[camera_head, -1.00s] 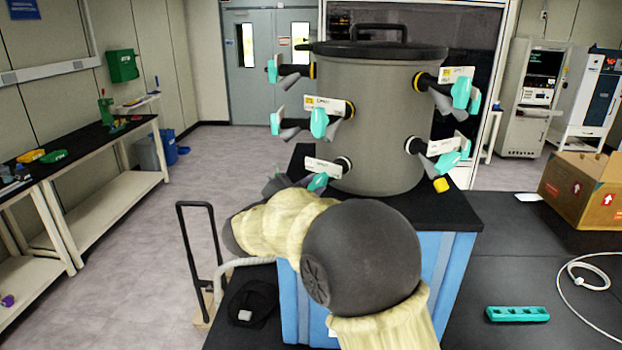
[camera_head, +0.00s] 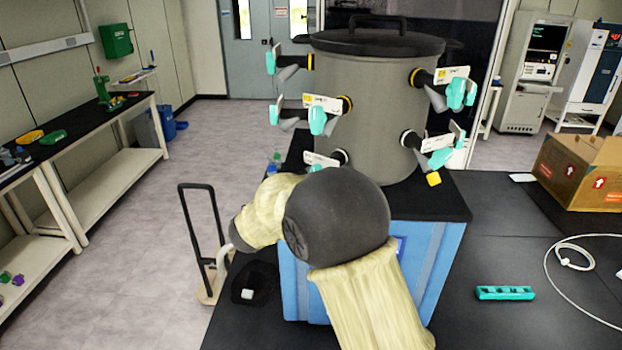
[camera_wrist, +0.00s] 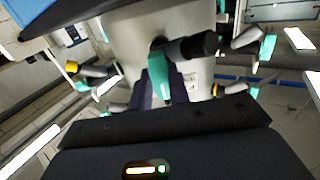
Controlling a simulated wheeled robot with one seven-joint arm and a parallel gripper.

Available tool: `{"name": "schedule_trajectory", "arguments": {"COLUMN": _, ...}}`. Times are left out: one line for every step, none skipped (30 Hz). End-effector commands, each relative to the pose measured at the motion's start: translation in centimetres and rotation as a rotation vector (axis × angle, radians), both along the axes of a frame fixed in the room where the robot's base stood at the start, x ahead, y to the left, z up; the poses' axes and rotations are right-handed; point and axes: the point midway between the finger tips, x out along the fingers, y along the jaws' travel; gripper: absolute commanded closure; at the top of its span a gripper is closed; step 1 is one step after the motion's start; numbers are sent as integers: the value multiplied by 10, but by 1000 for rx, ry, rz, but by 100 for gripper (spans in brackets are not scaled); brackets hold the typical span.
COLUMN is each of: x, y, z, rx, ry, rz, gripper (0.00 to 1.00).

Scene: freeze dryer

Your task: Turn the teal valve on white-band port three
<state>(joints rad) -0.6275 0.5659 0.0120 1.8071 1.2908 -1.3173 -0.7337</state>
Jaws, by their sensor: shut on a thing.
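A grey drum (camera_head: 365,110) with a black lid carries several side ports with teal valve handles. In the head view, the lower-left port has a white band (camera_head: 341,156) and a white tag (camera_head: 321,160); its teal handle is mostly hidden behind my arm. My gripper is hidden there too. In the wrist view, my gripper's dark fingers (camera_wrist: 161,90) are shut on a teal valve (camera_wrist: 158,73), which points down between them from a dark port stem. The lower-right port also has a white band (camera_head: 405,138). I cannot read the port numbers.
The drum stands on a black top above a blue base (camera_head: 300,290). Other teal handles (camera_head: 317,120) stick out close above my arm. A hand truck (camera_head: 200,240) stands at left. A teal rack (camera_head: 504,293), a cable and a cardboard box (camera_head: 585,170) lie on the right bench.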

Motion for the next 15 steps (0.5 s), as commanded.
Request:
{"name": "schedule_trajectory", "arguments": {"x": 0, "y": 0, "z": 0, "rx": -3, "ry": 1, "rz": 0, "gripper": 100}}
{"name": "schedule_trajectory", "arguments": {"x": 0, "y": 0, "z": 0, "rx": -3, "ry": 1, "rz": 0, "gripper": 100}}
{"name": "schedule_trajectory", "arguments": {"x": 0, "y": 0, "z": 0, "rx": -4, "ry": 1, "rz": 0, "gripper": 100}}
{"name": "schedule_trajectory", "arguments": {"x": 0, "y": 0, "z": 0, "rx": -3, "ry": 1, "rz": 0, "gripper": 100}}
{"name": "schedule_trajectory", "arguments": {"x": 0, "y": 0, "z": 0, "rx": -3, "ry": 1, "rz": 0, "gripper": 100}}
{"name": "schedule_trajectory", "arguments": {"x": 0, "y": 0, "z": 0, "rx": -3, "ry": 1, "rz": 0, "gripper": 100}}
{"name": "schedule_trajectory", "arguments": {"x": 0, "y": 0, "z": 0, "rx": -3, "ry": 1, "rz": 0, "gripper": 100}}
{"name": "schedule_trajectory", "arguments": {"x": 0, "y": 0, "z": 0, "rx": -2, "ry": 0, "rz": -1, "gripper": 100}}
{"name": "schedule_trajectory", "arguments": {"x": 0, "y": 0, "z": 0, "rx": -2, "ry": 0, "rz": -1, "gripper": 100}}
{"name": "schedule_trajectory", "arguments": {"x": 0, "y": 0, "z": 0, "rx": -2, "ry": 0, "rz": -1, "gripper": 100}}
{"name": "schedule_trajectory", "arguments": {"x": 0, "y": 0, "z": 0, "rx": -2, "ry": 0, "rz": -1, "gripper": 76}}
{"name": "schedule_trajectory", "arguments": {"x": 0, "y": 0, "z": 0, "rx": -2, "ry": 0, "rz": -1, "gripper": 68}}
{"name": "schedule_trajectory", "arguments": {"x": 0, "y": 0, "z": 0, "rx": -2, "ry": 0, "rz": -1, "gripper": 62}}
{"name": "schedule_trajectory", "arguments": {"x": 0, "y": 0, "z": 0, "rx": -2, "ry": 0, "rz": -1, "gripper": 60}}
{"name": "schedule_trajectory", "arguments": {"x": 0, "y": 0, "z": 0, "rx": -1, "ry": 0, "rz": 0, "gripper": 60}}
